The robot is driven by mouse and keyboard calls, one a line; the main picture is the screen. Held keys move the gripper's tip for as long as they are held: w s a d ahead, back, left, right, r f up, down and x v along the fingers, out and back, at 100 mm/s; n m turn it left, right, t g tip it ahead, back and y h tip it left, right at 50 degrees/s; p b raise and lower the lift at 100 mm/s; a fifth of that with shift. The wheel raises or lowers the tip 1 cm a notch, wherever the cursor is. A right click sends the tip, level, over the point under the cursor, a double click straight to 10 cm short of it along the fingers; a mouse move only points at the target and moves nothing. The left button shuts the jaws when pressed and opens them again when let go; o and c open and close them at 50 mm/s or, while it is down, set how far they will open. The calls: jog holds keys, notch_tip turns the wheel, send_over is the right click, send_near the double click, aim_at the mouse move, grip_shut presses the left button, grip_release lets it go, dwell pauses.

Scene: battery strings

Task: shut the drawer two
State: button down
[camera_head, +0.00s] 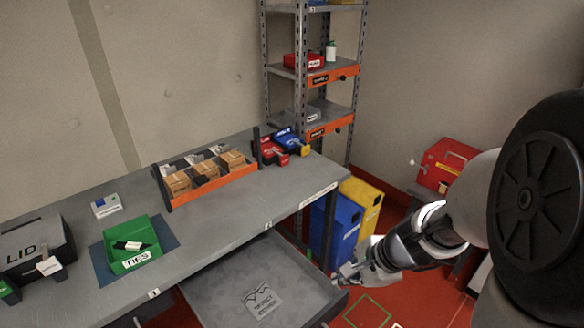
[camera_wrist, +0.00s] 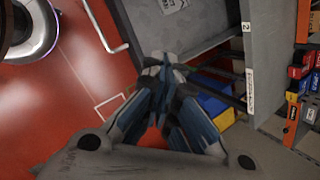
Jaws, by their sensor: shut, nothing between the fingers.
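Drawer two (camera_head: 222,288) is pulled out from under the grey workbench. Its grey floor carries a printed label, and its near end is cut off by the bottom of the head view. In the wrist view the drawer (camera_wrist: 203,22) is at the top, with a pale bar handle (camera_wrist: 122,46) along its front. A "2" tag (camera_wrist: 248,28) is on the bench edge beside it. My gripper (camera_head: 342,279) is shut and empty near the drawer's outer right corner. In the wrist view its fingertips (camera_wrist: 165,66) are close to that corner; I cannot tell whether they touch.
The workbench (camera_head: 230,213) holds a green bin (camera_head: 128,262), a rack of cartons (camera_head: 208,196) and red and blue bins. Blue (camera_head: 335,228) and yellow (camera_head: 362,205) containers stand under its right end. A shelf rack rises behind. Red floor is open in front.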

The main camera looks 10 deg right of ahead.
jog(key=s+d+f+m+h+b, duration=0.1)
jog(key=d+f+m, duration=0.45)
jog(key=f, duration=0.25)
jog(key=s+d+f+m, duration=0.1)
jog(key=d+f+m, duration=0.45)
jog(key=f, duration=0.35)
jog(key=w+a+f+b, duration=0.4)
jog(key=w+f+b, duration=0.1)
jog(key=f, duration=0.3)
jog(key=shift+w+f+m+g, duration=0.25)
jog(key=shift+w+m+g, duration=0.05)
jog(key=shift+w, duration=0.35)
